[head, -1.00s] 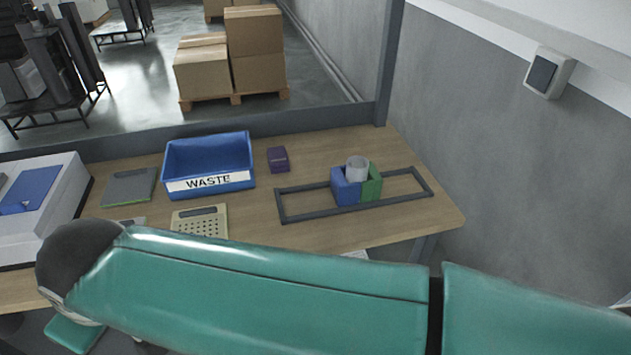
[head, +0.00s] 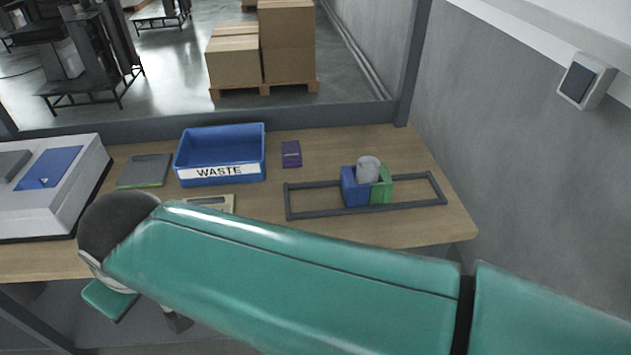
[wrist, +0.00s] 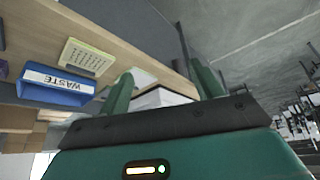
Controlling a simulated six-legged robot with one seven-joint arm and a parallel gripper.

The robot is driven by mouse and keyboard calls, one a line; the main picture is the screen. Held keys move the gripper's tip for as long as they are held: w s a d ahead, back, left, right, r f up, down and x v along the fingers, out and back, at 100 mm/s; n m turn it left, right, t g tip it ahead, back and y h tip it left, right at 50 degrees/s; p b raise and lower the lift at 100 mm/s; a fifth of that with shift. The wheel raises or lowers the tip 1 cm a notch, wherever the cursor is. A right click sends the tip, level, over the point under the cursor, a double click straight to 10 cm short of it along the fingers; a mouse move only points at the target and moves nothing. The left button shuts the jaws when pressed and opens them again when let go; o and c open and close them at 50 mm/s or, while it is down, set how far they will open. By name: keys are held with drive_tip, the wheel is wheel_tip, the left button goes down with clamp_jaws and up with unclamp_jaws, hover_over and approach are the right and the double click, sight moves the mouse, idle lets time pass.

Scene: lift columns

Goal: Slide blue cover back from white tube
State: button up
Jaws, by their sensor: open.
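A blue cover (head: 354,188) and a green block (head: 381,189) stand side by side inside a dark rectangular frame on the table. The pale, whitish tube (head: 368,169) sits between them, and only its upper end shows. How far the cover encloses it cannot be told. In the wrist view my gripper (wrist: 163,88) is open, its two green fingers wide apart. A pale box-like thing shows beyond them, and I cannot tell what it is. The cover and tube are not recognisable in that view. In the head view my gripper is mostly hidden behind my green arm, low at left, apart from them.
The dark frame (head: 303,215) lies near the table's right end. A white machine (head: 80,195) stands at left. A grey wall borders the right.

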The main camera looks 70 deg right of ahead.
drive_tip(key=o, duration=0.7)
drive_tip(key=w+d+f+g, duration=0.1)
drive_tip(key=d, duration=0.1)
drive_tip(key=d+h, duration=0.1)
drive_tip(key=d, duration=0.1)
drive_tip(key=w+d+f+g, duration=0.1)
drive_tip(key=d, duration=0.1)
drive_tip(key=shift+w+d+f+g+h, duration=0.15)
drive_tip(key=shift+w+f+g+h, duration=0.15)
drive_tip(key=shift+w+f, duration=0.05)
drive_tip(key=shift+c, duration=0.2)
drive_tip(key=n+g+h, duration=0.6)
drive_tip(key=g+h, duration=0.2)
drive_tip(key=g, duration=1)
approach(357, 178)
drive_tip(key=shift+w+f, duration=0.2)
drive_tip(key=shift+w, duration=0.8)
drive_tip(key=shift+s, duration=0.1)
drive_tip(key=x, duration=1.2)
